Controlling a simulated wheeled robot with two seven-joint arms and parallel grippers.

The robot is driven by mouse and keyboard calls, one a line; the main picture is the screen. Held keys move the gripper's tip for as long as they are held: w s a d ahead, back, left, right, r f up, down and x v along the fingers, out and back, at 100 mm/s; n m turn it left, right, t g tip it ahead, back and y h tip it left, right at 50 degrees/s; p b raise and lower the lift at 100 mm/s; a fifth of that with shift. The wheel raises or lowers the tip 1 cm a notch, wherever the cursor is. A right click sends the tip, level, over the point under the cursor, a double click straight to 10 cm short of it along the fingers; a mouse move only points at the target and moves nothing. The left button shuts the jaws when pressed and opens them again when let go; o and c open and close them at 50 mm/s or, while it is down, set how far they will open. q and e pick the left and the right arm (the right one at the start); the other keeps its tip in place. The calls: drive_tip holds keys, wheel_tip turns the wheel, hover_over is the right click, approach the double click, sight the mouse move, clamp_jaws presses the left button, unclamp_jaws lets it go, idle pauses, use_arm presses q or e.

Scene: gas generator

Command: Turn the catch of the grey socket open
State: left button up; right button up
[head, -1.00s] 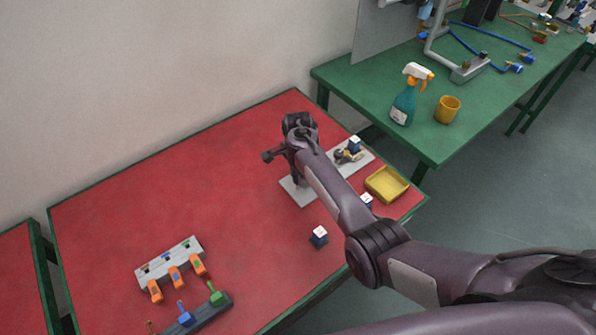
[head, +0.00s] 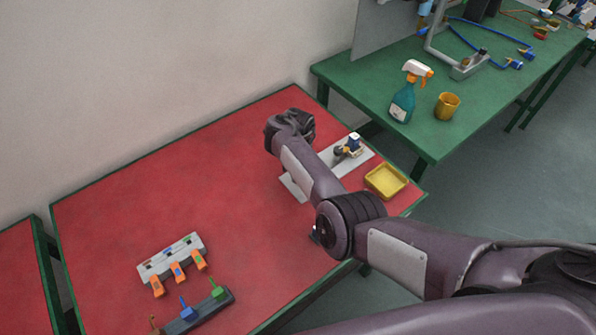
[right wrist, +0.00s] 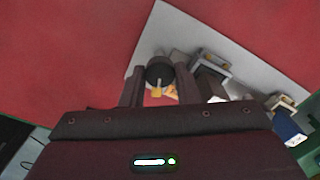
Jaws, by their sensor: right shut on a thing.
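The light grey plate (head: 294,189) lies on the red table and also shows in the right wrist view (right wrist: 165,28). In that view my right gripper (right wrist: 159,77) is shut around a dark round piece (right wrist: 159,69) with a small yellow tab below it. It stands over the plate and seems to be part of the grey socket; I cannot tell which way its catch is turned. Grey and metal fittings (right wrist: 211,68) lie just right of the fingers. In the head view my right arm and wrist hide the fingers and socket. My left gripper is not in view.
A blue-and-white block (head: 354,143) stands at the plate's far end, with a yellow tray (head: 386,182) nearby. A rack with orange pieces (head: 172,257) and a dark holder (head: 205,310) sit at the front left. The table's left middle is clear.

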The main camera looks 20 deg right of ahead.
drive_tip(key=shift+m+b, duration=0.8)
drive_tip(key=shift+m, duration=1.1)
drive_tip(key=o, duration=1)
drive_tip(key=shift+c, duration=0.2)
wheel_tip(320, 180, up, 8)
drive_tip(key=shift+f+p, duration=0.1)
drive_tip(key=shift+p, duration=0.95)
